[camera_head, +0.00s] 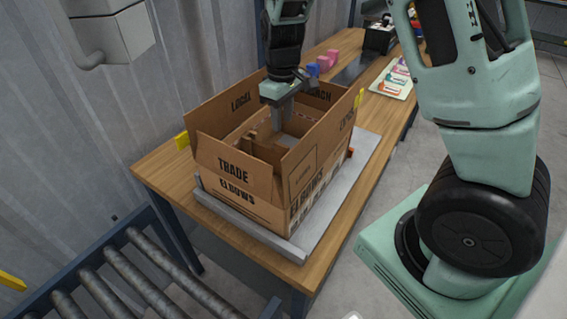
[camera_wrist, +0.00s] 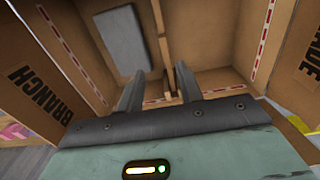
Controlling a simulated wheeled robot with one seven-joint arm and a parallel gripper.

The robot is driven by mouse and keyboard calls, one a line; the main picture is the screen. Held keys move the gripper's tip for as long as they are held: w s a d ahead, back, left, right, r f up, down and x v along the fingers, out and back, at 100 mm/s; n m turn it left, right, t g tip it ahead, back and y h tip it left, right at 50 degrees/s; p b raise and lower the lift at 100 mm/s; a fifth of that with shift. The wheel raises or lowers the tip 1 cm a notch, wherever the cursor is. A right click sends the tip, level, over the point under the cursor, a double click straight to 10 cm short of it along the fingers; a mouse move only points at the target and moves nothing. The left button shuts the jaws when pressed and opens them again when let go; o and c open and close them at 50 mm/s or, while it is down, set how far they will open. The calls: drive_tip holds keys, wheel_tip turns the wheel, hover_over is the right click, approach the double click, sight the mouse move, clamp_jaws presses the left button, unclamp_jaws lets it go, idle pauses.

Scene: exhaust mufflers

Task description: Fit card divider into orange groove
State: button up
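The open cardboard box (camera_head: 240,184) stands on a grey board on the table, flaps raised. Brown card dividers (camera_head: 262,150) stand inside it. In the wrist view one thin card divider (camera_wrist: 163,38) runs edge-on away from my gripper, its near end between the fingertips without visible contact on both sides. My gripper (camera_head: 280,118) points down into the box; its fingers (camera_wrist: 160,80) are spread apart in the wrist view. Red-and-white dashed strips (camera_wrist: 262,42) run along the inner walls. I cannot make out an orange groove in either view.
A flat grey piece (camera_wrist: 113,40) lies inside the box to the left in the wrist view. The wooden table (camera_head: 160,165) also carries pink and blue blocks (camera_head: 320,64) and a tray of coloured items (camera_head: 393,78). A roller conveyor (camera_head: 130,270) is in front.

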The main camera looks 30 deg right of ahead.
sight(283, 154)
drive_tip(key=shift+s+a+f+p, duration=0.15)
drive_tip(key=shift+f+p, duration=0.15)
drive_tip(key=shift+f, duration=1.95)
drive_tip(key=shift+s+a+f+p, duration=0.15)
drive_tip(key=shift+f+p, duration=0.15)
drive_tip(key=shift+f, duration=2)
drive_tip(key=shift+s+f+p, duration=0.15)
drive_tip(key=shift+f+p, duration=0.15)
drive_tip(key=shift+f, duration=1.95)
clamp_jaws()
